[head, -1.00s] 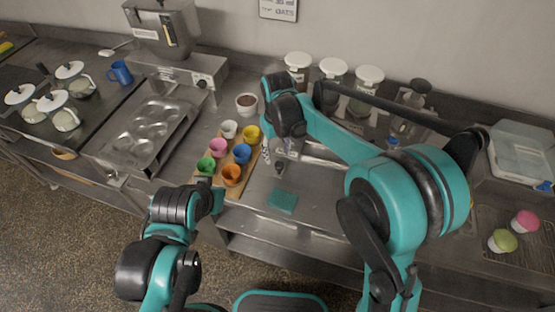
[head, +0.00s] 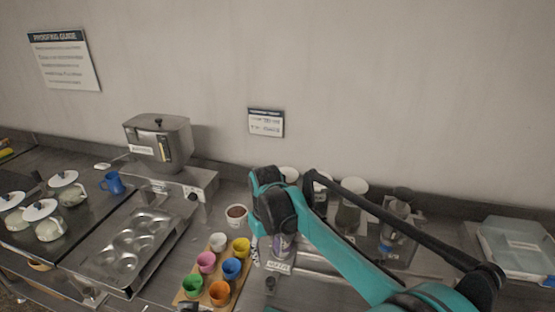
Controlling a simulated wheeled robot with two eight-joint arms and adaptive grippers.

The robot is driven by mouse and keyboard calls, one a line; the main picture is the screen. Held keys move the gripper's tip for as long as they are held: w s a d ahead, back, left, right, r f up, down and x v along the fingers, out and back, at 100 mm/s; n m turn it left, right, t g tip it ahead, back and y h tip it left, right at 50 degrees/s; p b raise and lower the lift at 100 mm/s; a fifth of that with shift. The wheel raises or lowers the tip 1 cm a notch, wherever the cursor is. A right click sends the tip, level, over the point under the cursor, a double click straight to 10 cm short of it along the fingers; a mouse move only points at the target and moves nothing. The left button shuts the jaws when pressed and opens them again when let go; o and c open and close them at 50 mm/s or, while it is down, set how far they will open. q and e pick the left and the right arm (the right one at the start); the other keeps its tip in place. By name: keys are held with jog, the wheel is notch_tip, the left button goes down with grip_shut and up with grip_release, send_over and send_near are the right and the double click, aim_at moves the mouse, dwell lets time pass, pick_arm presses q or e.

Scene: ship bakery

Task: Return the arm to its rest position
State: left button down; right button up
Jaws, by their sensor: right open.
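My right arm comes in from the lower right in the head view, and its elbow and forearm reach over the counter. Its gripper (head: 268,248) hangs down just right of the board of cups, open, with nothing seen between its fingers. The dark wrist above hides part of it.
A wooden board (head: 216,290) with several coloured cups stands left of the right gripper. A brown-filled bowl (head: 236,214) is behind it. Lidded jars (head: 352,205) stand behind the right forearm. A muffin tin (head: 128,250), mixer (head: 160,145) and blue mug (head: 112,183) are left.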

jog(key=s+d+r+m+t+b, duration=0.1)
jog(key=s+d+t, duration=0.1)
jog(key=s+d, duration=0.3)
jog(key=s+d+m+t+b, duration=0.1)
jog(key=s+d+m+b, duration=0.1)
jog(key=d, duration=0.5)
jog(key=s+d+f+m+t+b, duration=0.2)
jog(key=s+d+f+m+t, duration=0.1)
jog(key=s+d+f, duration=0.4)
jog(key=s+d+t, duration=0.1)
jog(key=s+d, duration=0.2)
jog(key=s, duration=0.1)
jog(key=shift+s+d, duration=0.1)
dwell(0.9)
